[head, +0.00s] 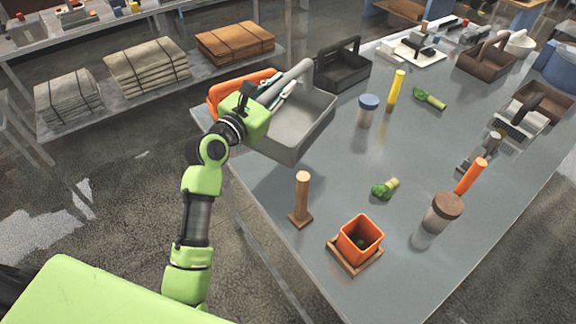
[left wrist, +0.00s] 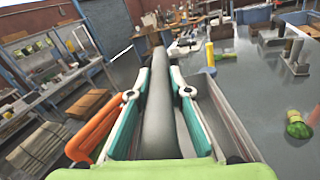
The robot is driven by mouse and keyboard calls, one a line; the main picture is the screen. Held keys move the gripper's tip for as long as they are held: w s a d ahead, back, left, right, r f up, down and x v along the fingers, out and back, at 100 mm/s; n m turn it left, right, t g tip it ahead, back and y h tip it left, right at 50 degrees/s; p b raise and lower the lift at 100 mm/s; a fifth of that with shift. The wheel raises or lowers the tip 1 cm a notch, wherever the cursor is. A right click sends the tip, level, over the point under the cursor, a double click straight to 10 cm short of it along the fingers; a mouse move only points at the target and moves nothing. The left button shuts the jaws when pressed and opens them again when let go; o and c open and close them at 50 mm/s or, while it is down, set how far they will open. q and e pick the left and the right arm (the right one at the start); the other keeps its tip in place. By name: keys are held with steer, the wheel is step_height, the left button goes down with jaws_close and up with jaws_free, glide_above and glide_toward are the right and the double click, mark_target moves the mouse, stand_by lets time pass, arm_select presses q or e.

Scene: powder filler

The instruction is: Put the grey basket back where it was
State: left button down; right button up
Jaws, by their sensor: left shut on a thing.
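The grey basket (head: 308,122) is at the left edge of the table in the head view, tilted, with a shadow on the tabletop below its near side. My left gripper (head: 270,90) is shut on its thick grey handle. In the left wrist view the handle (left wrist: 158,112) runs between the two teal-edged fingers (left wrist: 158,90), and the basket's wall (left wrist: 222,110) shows to the right. An orange basket (head: 228,92) sits just behind my gripper and is partly hidden by it. My right gripper does not show in either view.
A dark basket (head: 343,68) stands close behind the grey one. A wooden post (head: 301,195), an orange pot (head: 359,238), a blue-lidded jar (head: 368,110) and a yellow cylinder (head: 396,90) stand nearby. The middle of the grey table (head: 330,165) has free room.

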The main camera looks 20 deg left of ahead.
arm_select(q)
step_height(320, 180, down, 3)
steer(key=b, duration=0.2)
glide_above(281, 133)
step_height(281, 133, down, 6)
steer(key=shift+w+r, duration=0.1)
steer(key=shift+f+b, duration=0.5)
steer(key=shift+f, duration=1.65)
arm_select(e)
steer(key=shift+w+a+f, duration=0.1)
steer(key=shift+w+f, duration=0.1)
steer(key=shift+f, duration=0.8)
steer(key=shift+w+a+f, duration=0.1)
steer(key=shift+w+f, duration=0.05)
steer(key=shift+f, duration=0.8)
arm_select(q)
steer(key=shift+f, duration=0.15)
steer(key=c, duration=1.9)
jaws_free()
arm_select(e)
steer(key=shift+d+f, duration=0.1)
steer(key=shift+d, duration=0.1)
